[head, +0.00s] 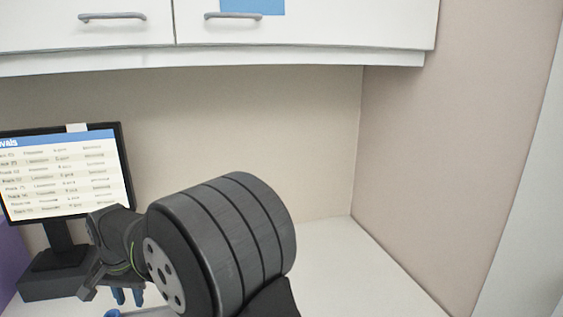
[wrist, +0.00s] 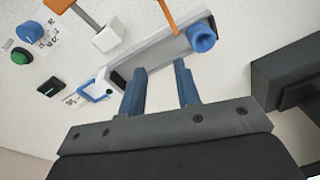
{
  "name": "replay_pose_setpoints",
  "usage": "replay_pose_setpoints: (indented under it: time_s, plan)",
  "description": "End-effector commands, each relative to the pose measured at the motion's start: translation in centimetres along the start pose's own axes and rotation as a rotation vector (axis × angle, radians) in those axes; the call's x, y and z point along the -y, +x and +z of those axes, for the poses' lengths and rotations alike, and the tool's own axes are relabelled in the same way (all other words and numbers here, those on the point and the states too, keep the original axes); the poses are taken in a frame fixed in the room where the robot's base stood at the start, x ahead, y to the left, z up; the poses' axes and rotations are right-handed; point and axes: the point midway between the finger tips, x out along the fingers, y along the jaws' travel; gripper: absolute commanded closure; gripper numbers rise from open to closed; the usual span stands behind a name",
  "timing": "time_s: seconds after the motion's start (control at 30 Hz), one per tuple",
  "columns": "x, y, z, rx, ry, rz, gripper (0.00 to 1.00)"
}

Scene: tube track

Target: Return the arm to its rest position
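My gripper (head: 128,296) is at the lower left of the head view, fingers pointing down, in front of the monitor's stand. My dark arm hides much of the counter there. In the wrist view my gripper (wrist: 160,68) has two blue fingers standing apart with nothing between them. Beyond the fingertips is a grey rail (wrist: 160,48) with a blue round cup (wrist: 201,38) at one end and a blue square frame (wrist: 95,88) near the other. The fingers look clear of the rail, though the exact gap is hard to tell.
A monitor (head: 70,175) showing a table of text stands at left. White cupboards (head: 300,30) hang above. The counter (head: 350,275) is bare at right, up to the side wall. An orange rod (wrist: 168,16), a blue button (wrist: 29,32) and a green button (wrist: 20,57) lie beyond the gripper.

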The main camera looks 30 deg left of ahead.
Motion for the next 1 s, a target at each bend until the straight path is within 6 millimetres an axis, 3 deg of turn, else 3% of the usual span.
replay_pose_setpoints:
  time_s: [0.4,1.0]
  plan:
    - [-6.0,1.8,-3.8,0.016,0.455,0.044,0.70]
    - [-14.7,3.8,-7.6,0.022,1.094,0.110,0.70]
